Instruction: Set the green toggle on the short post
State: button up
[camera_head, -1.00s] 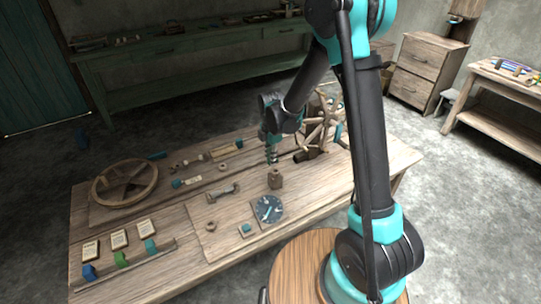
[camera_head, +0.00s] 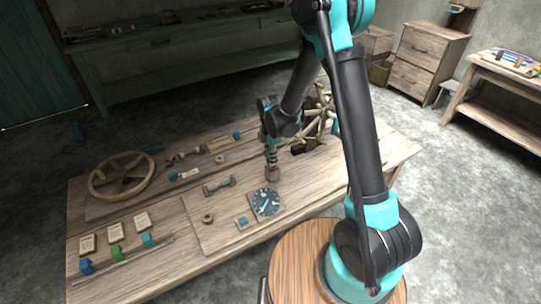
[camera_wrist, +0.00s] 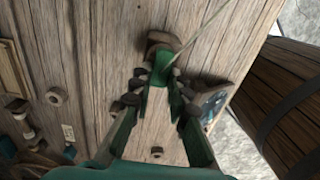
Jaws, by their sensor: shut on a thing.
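My gripper (camera_wrist: 160,90) points down at the worktable, its fingers shut on a small green piece, the green toggle (camera_wrist: 158,68). The toggle is beside or in front of a brown wooden block, the short post (camera_wrist: 164,41), in the wrist view; I cannot tell whether they touch. In the head view my gripper (camera_head: 271,160) is right above the short post (camera_head: 272,174), and the toggle is hidden there. Another green piece (camera_head: 117,253) sits on the rail at the table's front left, between a blue one (camera_head: 86,267) and a teal one (camera_head: 147,240).
A dark dial (camera_head: 266,202) lies just in front of the post; it also shows in the wrist view (camera_wrist: 213,103). A spoked wheel (camera_head: 320,118) stands behind my gripper. A round wooden wheel (camera_head: 122,176) lies at left. Several small fittings lie between. The table's right end is bare.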

jog(key=shift+f, duration=0.1)
jog(key=o, duration=0.8)
notch_tip(320, 180, up, 12)
dwell(0.5)
jog(key=shift+c, duration=0.5)
